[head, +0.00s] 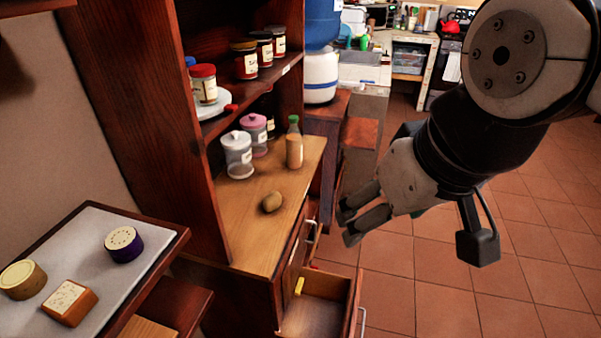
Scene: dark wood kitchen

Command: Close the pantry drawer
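The pantry drawer (312,318) is pulled out at the lower right of the dark wood pantry cabinet (245,292). I see into it from above; its lower part is cut off by the picture's bottom edge. Its pale bar handle (361,322) is on the right-hand front. A small yellow thing (299,286) is inside the drawer, near its back. My gripper (347,225) is in the air to the right of the cabinet, above the drawer in the picture and apart from it. Its two dark fingers are spread with a gap between them, and nothing shows in them.
The wood counter (255,230) holds a potato-like item (271,202), a bottle (294,148) and lidded jars (237,155). Shelves above hold more jars. A small table (95,255) with round and square items stands at left. Tiled floor (450,300) at right is clear.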

